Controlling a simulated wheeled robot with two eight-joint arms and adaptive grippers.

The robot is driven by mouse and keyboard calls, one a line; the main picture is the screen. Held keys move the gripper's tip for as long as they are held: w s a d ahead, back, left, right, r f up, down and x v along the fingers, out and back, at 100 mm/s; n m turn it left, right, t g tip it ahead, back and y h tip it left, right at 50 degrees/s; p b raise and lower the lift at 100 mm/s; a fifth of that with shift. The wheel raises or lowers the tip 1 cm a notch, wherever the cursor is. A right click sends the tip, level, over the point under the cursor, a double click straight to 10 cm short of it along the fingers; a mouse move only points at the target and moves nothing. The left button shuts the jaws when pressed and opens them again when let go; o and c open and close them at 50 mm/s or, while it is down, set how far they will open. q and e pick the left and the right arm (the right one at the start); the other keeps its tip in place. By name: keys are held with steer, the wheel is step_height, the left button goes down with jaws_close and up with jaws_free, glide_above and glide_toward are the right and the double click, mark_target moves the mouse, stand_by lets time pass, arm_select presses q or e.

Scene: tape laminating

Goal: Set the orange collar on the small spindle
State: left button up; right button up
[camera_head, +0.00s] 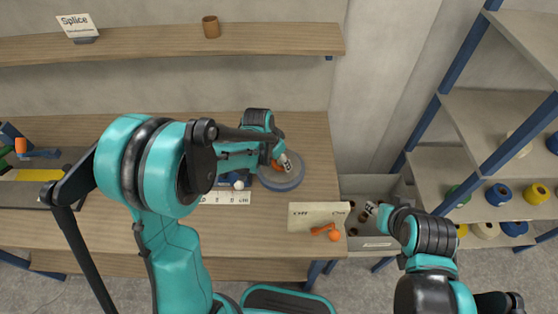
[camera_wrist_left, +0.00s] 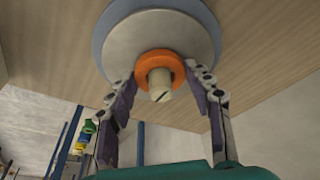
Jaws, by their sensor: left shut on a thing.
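The orange collar (camera_wrist_left: 160,64) is around the cream, slotted spindle (camera_wrist_left: 160,84), whose end sticks out through it. Behind the collar is a round grey disc with a blue-grey rim (camera_wrist_left: 208,22); the same round base shows on the bench in the head view (camera_head: 290,184). I cannot tell whether the collar touches the disc. My left gripper (camera_wrist_left: 162,78) is shut on the collar, one finger at each side. In the head view the left gripper (camera_head: 284,163) is over the base and mostly hides the collar. My right gripper (camera_head: 372,209) is over a grey bin; its fingers are too small to read.
A white ruler strip (camera_head: 225,198) lies left of the base. The grey bin (camera_head: 372,243) is beyond the bench edge. Shelves with coloured rolls (camera_head: 498,195) stand at right.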

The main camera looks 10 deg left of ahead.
arm_select(q)
steer(key=o, duration=1.1)
steer(key=shift+f, duration=0.1)
steer(key=shift+c, duration=0.2)
steer(key=p+v, duration=0.3)
steer(key=v, duration=0.8)
steer(key=s+a+r+n+t+y, duration=0.1)
steer(key=s+a+r+n+t, duration=0.1)
steer(key=s, duration=0.6)
steer(key=s+a+r+n+t+y, duration=0.1)
steer(key=s+r+n, duration=0.3)
steer(key=s, duration=0.4)
steer(key=shift+s+a+r+n+t, duration=0.25)
steer(key=shift+a+r+t, duration=0.2)
steer(key=shift+a+t, duration=0.25)
